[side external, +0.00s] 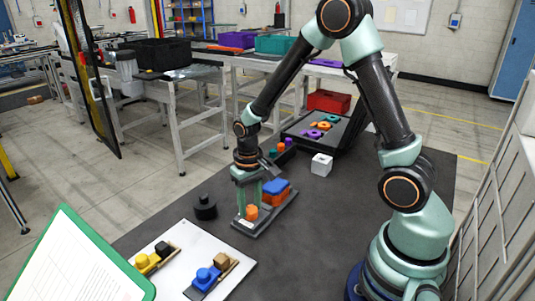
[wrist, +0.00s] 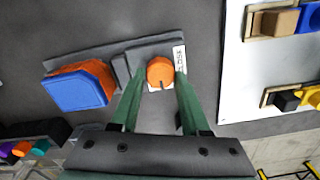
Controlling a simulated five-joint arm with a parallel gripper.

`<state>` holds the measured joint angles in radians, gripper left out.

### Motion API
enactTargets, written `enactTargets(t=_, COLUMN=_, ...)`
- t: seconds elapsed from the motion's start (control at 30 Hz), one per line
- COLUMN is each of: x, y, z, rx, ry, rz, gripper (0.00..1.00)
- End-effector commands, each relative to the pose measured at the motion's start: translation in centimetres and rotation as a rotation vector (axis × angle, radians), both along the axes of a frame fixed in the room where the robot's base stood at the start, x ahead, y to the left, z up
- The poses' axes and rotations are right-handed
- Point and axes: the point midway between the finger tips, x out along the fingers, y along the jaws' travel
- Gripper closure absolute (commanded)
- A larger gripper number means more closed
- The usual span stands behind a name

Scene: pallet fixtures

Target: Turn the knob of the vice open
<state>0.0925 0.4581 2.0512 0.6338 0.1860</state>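The vice (side external: 267,222) is a long grey fixture on the dark table, also seen in the wrist view (wrist: 97,55). Its round orange knob (wrist: 160,71) has a dark notch mark toward the bottom of the picture and sits on a white plate; the knob also shows in the side view (side external: 251,212). A blue-and-orange block (wrist: 78,87) sits at the vice's other end (side external: 276,190). My gripper (wrist: 160,80) points down over the knob, one green finger on each side, with seemingly narrow gaps. It also shows in the side view (side external: 250,200). Contact is not visible.
A black round part (side external: 204,207) stands left of the vice. A white board (side external: 178,262) with yellow, blue and black pieces lies in front. A white cube (side external: 321,165) and a black tray (side external: 320,127) of coloured rings are behind. The table between is clear.

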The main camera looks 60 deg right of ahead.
Motion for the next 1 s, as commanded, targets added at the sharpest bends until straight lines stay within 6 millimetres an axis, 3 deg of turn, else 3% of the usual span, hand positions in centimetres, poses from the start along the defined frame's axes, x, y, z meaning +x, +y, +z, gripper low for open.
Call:
enactTargets(t=0.03, x=0.0, y=0.0, z=0.1, rx=0.0, ry=-0.001, rz=-0.001, gripper=0.34)
enactTargets(t=0.07, x=0.0, y=0.0, z=0.0, rx=0.0, ry=-0.001, rz=0.0, gripper=0.27)
enactTargets(t=0.47, x=0.1, y=0.0, z=0.5, rx=0.0, ry=-0.003, rz=0.002, gripper=0.27)
enactTargets(t=0.63, x=0.1, y=0.0, z=2.8, rx=-0.001, ry=-0.007, rz=0.002, gripper=0.27)
enactTargets(t=1.0, x=0.1, y=0.0, z=10.0, rx=-0.001, ry=-0.007, rz=0.001, gripper=0.27)
